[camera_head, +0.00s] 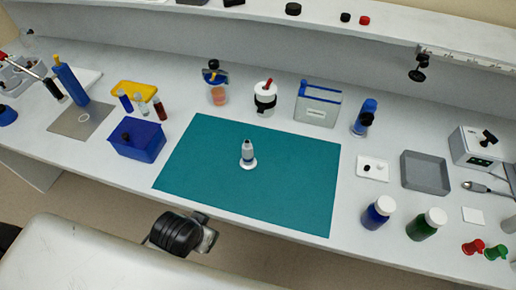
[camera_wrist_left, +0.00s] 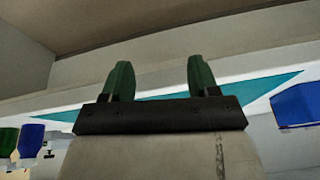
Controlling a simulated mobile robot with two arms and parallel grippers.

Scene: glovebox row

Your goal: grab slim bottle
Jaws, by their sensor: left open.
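A slim bottle (camera_head: 247,150) with a pale body, a dark band and a grey tip stands upright on a white round base. It is near the middle of the teal mat (camera_head: 205,165). My left gripper (camera_wrist_left: 159,66) is open and empty in the left wrist view, its two green-tipped fingers apart. The teal mat (camera_wrist_left: 262,88) shows as a thin strip beyond the fingers. I cannot make out the slim bottle there. In the head view my left arm's black and grey end is in front of the bench edge, apart from the bottle; its fingers cannot be made out clearly.
A blue box (camera_head: 137,139) stands left of the mat. Blue (camera_head: 378,212) and green (camera_head: 427,224) bottles stand to its right. Behind it are a white cup (camera_head: 265,98), an amber container (camera_head: 216,88) and a grey bin (camera_head: 318,104). The mat around the slim bottle is clear.

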